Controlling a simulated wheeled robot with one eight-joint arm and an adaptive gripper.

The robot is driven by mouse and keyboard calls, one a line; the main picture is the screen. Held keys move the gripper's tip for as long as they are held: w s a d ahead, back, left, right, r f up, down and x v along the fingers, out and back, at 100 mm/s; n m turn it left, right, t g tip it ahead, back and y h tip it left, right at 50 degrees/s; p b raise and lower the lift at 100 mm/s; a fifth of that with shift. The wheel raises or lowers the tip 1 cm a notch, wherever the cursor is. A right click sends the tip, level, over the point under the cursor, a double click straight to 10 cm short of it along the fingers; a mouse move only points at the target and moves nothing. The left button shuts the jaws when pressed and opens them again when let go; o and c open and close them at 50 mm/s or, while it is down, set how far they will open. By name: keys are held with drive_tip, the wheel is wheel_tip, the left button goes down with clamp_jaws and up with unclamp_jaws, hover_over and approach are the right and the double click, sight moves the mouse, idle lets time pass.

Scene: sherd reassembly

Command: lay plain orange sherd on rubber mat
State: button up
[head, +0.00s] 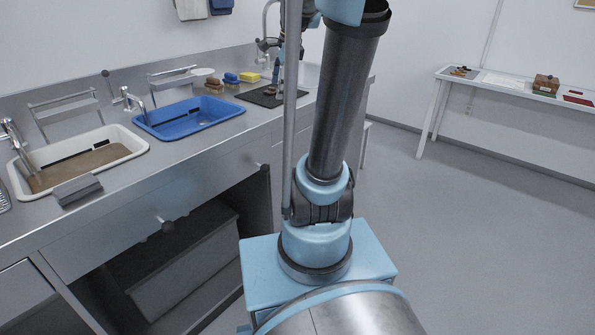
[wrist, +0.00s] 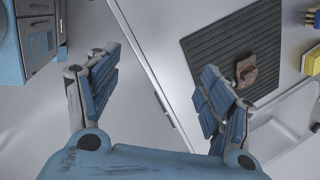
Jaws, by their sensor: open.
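The dark ribbed rubber mat (head: 256,98) lies on the steel counter beyond the blue basin; it also shows in the wrist view (wrist: 205,52). A brown-orange sherd (wrist: 245,72) with a paler patch lies on the mat near its edge. I cannot tell for sure whether it is the plain orange one. My gripper (wrist: 160,88) is open, its blue-padded fingers wide apart with nothing between them. The right finger is close to the sherd in the picture and overlaps the mat's corner. In the head view my gripper (head: 277,75) is over the mat area, partly behind my arm.
A blue basin (head: 190,117) and a cream basin (head: 85,160) sit to the left. A side table at right holds small brown pieces (head: 460,71), a brown box (head: 546,84) and a red item (head: 578,99).

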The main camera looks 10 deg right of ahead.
drive_tip(key=s+f+n, duration=0.9)
drive_tip(key=s, duration=0.3)
drive_tip(key=s+f+n+h, duration=0.1)
drive_tip(key=s+f+n, duration=0.8)
drive_tip(key=s+f, duration=0.1)
drive_tip(key=shift+s+a+g+h, duration=0.2)
drive_tip(key=shift+s+g+h, duration=0.1)
drive_tip(key=shift+s, duration=0.55)
drive_tip(key=shift+w+f, duration=0.15)
drive_tip(key=shift+w, duration=0.35)
drive_tip(key=shift+c, duration=0.5)
